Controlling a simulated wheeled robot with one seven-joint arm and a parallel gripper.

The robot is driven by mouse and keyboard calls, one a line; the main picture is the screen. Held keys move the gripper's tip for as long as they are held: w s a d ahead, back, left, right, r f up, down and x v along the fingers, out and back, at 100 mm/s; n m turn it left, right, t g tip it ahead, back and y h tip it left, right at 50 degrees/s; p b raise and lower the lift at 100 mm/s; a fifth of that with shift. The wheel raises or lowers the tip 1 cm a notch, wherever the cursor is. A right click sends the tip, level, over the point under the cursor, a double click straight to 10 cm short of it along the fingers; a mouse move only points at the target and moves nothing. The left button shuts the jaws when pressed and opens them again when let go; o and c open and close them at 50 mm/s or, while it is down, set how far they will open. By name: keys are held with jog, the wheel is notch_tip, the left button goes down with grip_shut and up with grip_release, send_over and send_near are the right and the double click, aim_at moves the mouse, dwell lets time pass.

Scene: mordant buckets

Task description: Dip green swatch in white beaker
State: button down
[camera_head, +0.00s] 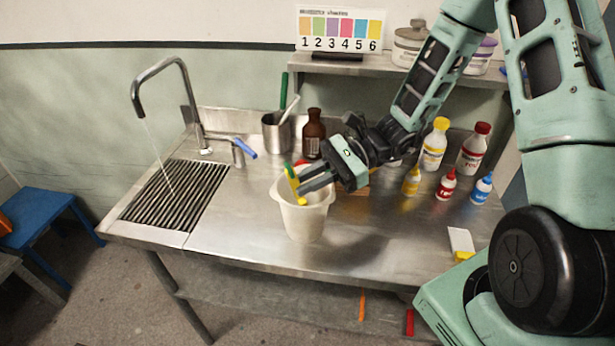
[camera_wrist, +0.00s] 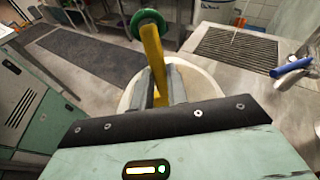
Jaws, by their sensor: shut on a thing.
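A white beaker (camera_head: 304,222) stands upright near the middle of the steel counter. Its pale rim shows around my fingers in the wrist view (camera_wrist: 215,82). My gripper (camera_head: 304,181) is over the beaker's mouth, shut on a yellow strip (camera_head: 293,185). In the wrist view, the strip (camera_wrist: 154,60) stands between the fingertips and has a round green piece (camera_wrist: 149,23) at its far end. In the head view a little green shows at the strip's upper end. I cannot tell whether its lower end is inside the beaker; the beaker's inside is largely hidden.
A brown bottle (camera_head: 313,134) and a steel cup (camera_head: 276,132) stand behind the beaker. Yellow, red and blue bottles (camera_head: 447,184) stand to the right. The sink grate (camera_head: 176,196) and tap (camera_head: 172,75) are at left. Counter in front of the beaker is clear.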

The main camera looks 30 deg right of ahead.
jog(key=shift+f, duration=0.3)
jog(key=shift+a, duration=0.15)
jog(key=shift+a, duration=0.25)
dwell(0.3)
jog(key=shift+d+p, duration=0.3)
jog(key=shift+d, duration=0.45)
jog(key=shift+a, duration=0.1)
jog(key=shift+a, duration=0.65)
